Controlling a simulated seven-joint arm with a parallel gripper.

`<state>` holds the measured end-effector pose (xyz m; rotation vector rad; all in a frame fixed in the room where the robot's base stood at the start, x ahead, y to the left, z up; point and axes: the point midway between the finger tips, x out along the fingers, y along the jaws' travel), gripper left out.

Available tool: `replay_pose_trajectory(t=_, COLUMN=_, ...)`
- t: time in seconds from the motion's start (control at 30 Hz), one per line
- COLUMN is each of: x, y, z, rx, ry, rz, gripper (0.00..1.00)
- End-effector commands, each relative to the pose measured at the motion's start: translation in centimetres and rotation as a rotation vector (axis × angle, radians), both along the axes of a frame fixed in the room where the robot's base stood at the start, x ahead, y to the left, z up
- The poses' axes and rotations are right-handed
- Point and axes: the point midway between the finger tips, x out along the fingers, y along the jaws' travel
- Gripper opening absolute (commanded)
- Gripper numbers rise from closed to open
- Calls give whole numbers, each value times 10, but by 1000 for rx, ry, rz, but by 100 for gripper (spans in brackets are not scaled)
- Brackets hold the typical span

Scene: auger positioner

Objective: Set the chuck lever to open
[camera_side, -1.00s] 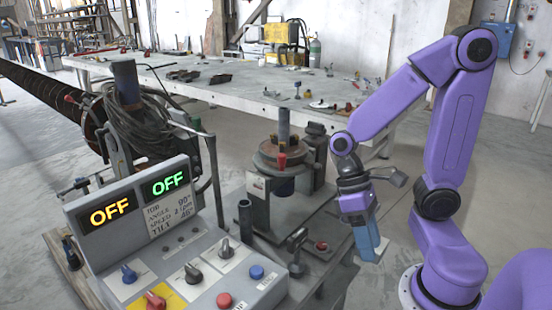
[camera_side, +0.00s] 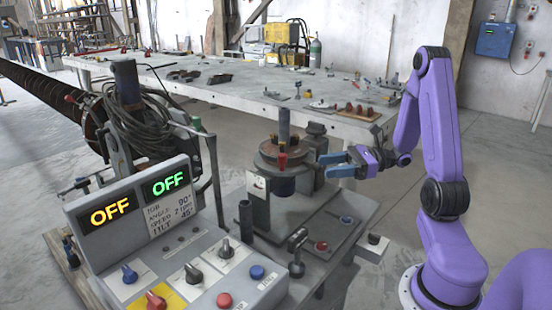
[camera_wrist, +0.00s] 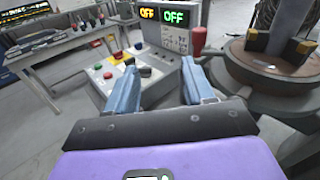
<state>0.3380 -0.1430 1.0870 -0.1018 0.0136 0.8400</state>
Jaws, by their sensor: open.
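The red-handled lever (camera_side: 282,160), which looks like the chuck lever, stands at the front of the round chuck table (camera_side: 266,163). In the wrist view the red handle (camera_wrist: 199,40) rises upright just beyond the right finger, left of the chuck table (camera_wrist: 240,65). My gripper (camera_side: 324,165) is to the right of the chuck in the side view, with its blue fingers pointing left toward it. The fingers are apart and nothing is between them in the wrist view (camera_wrist: 160,66). The gripper seems clear of the lever. I cannot read any open marking.
The control console (camera_side: 165,240) with two OFF displays stands at the front left; it is straight ahead in the wrist view (camera_wrist: 150,65). A long workbench (camera_side: 240,90) runs behind.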

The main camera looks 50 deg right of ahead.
Motion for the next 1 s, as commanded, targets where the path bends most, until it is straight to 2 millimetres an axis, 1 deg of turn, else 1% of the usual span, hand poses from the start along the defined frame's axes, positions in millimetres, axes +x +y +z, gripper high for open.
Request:
replay_pose_trajectory(t=0.03, x=1, y=-16, z=-1, rx=27, ry=1, rz=-73, gripper=53)
replay_pose_trajectory(t=0.13, x=3, y=-37, z=-1, rx=60, ry=-1, rz=-169, gripper=53)
replay_pose_trajectory(t=0.2, x=3, y=-44, z=-1, rx=72, ry=-2, rz=-202, gripper=53)
replay_pose_trajectory(t=0.3, x=6, y=-45, z=-1, rx=77, ry=-4, rz=-217, gripper=53)
replay_pose_trajectory(t=0.47, x=21, y=-33, z=-1, rx=76, ry=-4, rz=-211, gripper=53)
replay_pose_trajectory(t=1.0, x=102, y=27, z=-1, rx=74, ry=-4, rz=-208, gripper=53)
